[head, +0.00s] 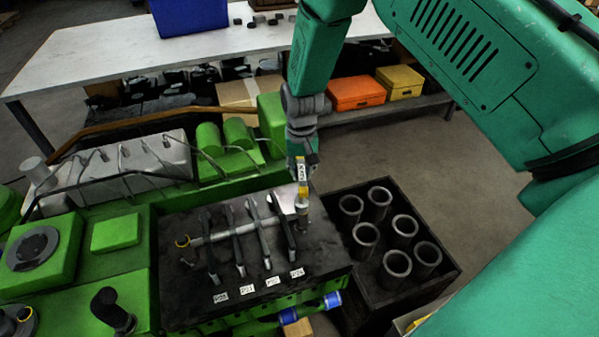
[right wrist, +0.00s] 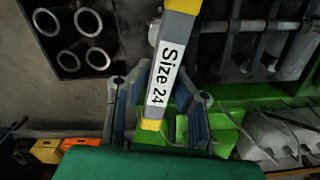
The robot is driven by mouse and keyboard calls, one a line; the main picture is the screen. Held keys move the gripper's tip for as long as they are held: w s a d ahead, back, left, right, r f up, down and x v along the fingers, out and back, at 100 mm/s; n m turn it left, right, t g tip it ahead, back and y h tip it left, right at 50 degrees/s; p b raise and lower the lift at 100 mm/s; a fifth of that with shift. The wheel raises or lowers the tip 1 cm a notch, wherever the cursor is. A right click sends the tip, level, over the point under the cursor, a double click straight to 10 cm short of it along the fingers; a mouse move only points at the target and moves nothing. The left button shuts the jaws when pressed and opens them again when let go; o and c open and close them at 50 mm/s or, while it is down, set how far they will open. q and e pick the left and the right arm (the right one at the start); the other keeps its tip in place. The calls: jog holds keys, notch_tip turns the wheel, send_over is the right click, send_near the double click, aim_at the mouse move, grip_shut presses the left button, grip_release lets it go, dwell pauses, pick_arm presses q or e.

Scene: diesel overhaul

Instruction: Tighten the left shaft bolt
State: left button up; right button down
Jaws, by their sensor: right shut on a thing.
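My right gripper (head: 302,165) points down over the right end of the engine block. It is shut on a wrench labelled "Size 24" (head: 302,185), grey with yellow bands. The wrench also shows in the right wrist view (right wrist: 165,75), between the fingers (right wrist: 160,110). It hangs upright at the right end of the shaft (head: 235,232); I cannot tell whether it touches. The shaft also shows in the right wrist view (right wrist: 240,27). My left gripper is out of view.
Several rocker levers (head: 259,232) cross the shaft. A black crate (head: 440,287) with several metal cylinders stands right of the engine. A white table (head: 110,55) with a blue bin (head: 188,15) is behind. Orange (head: 355,92) and yellow (head: 399,81) boxes sit on its lower shelf.

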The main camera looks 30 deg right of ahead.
jog(key=shift+n, duration=0.3)
jog(key=shift+r, duration=0.75)
jog(key=n, duration=0.3)
jog(key=shift+a, duration=0.2)
jog(key=n, duration=0.4)
jog(key=shift+s+a+n, duration=0.1)
jog(key=shift+a+n, duration=0.1)
jog(key=shift+n, duration=0.2)
jog(key=n, duration=0.4)
jog(key=shift+s+a, duration=0.1)
jog(key=shift+a, duration=0.05)
jog(key=n, duration=0.5)
jog(key=shift+a+h, duration=0.2)
jog(key=shift+h, duration=0.1)
